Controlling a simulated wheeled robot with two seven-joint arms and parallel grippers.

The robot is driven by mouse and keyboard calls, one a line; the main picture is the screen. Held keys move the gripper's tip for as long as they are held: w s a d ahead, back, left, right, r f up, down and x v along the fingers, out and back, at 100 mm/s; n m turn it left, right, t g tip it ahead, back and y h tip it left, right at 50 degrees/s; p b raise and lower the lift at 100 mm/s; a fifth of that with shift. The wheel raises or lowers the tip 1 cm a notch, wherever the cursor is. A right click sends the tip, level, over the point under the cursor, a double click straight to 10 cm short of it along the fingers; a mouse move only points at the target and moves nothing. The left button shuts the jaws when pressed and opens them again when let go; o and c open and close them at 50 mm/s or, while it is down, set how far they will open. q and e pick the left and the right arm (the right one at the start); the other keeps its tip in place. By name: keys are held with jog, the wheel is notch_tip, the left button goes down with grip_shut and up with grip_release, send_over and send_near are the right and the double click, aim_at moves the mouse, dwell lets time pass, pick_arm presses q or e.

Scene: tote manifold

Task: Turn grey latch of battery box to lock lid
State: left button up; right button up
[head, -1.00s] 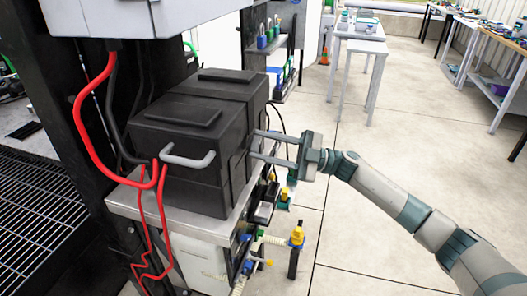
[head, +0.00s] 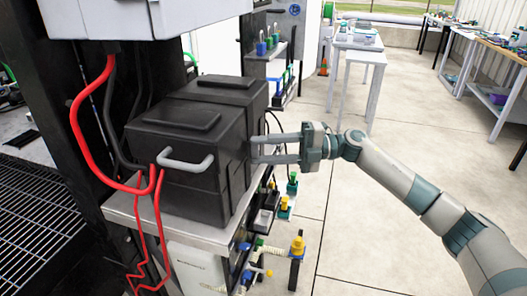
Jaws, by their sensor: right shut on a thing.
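The black battery box (head: 185,165) stands on a metal shelf, with its dark lid (head: 178,120) down on top. A grey bar handle (head: 186,163) sits on its front face. My right gripper (head: 254,150) reaches in from the right, its two long fingers one above the other, with the tips at the box's right side. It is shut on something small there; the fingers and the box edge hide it. I cannot make out the grey latch itself. My left gripper is not in view.
Red cables (head: 78,120) hang at the box's left front. The metal shelf (head: 190,232) has little bare room around the box. Yellow and green fittings (head: 297,246) stand at lower right. Open floor (head: 350,200) lies to the right, with white tables (head: 358,55) behind.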

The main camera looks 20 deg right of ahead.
dwell(0.5)
jog(key=o, duration=1)
jog(key=shift+o, duration=0.2)
jog(key=shift+d, duration=0.1)
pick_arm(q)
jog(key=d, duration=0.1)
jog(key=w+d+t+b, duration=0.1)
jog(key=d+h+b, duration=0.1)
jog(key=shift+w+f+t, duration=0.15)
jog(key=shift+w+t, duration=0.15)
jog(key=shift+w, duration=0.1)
pick_arm(e)
jog(key=s+d, duration=0.1)
jog(key=d, duration=0.7)
jog(key=s+d, duration=0.2)
jog(key=d, duration=0.7)
jog(key=shift+s, duration=0.25)
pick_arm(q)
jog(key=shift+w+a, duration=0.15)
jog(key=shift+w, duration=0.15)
